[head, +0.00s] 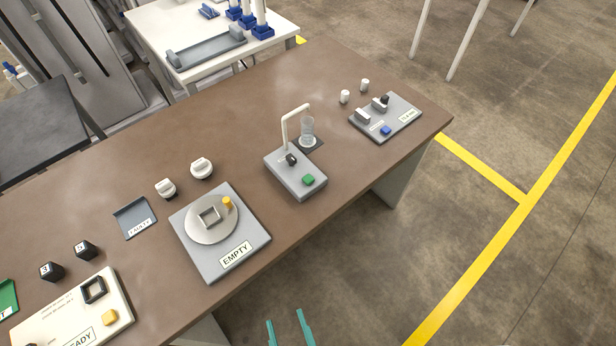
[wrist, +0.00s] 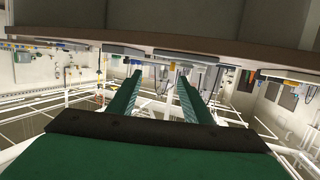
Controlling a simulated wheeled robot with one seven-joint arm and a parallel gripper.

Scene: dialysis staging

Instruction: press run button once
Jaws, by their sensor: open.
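My gripper (head: 286,322) is open and empty at the bottom of the head view, in front of the table's near edge. Its two teal fingers also show in the wrist view (wrist: 158,88), apart with nothing between them. No button is clearly readable as "run". A green button (head: 308,180) sits on the grey dispenser base (head: 292,188), and a blue button (head: 386,130) sits on the grey panel (head: 408,122) at the right. A yellow button (head: 109,317) sits on the cream panel marked READY (head: 50,322). My gripper touches none of them.
The brown table (head: 330,85) also holds a grey turntable unit marked EMPTY (head: 225,262), a shallow tray (head: 134,212), white knobbed pieces (head: 201,168) and dark numbered cubes (head: 85,250). A clear beaker (head: 308,130) stands under the dispenser spout. Floor is open at the right.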

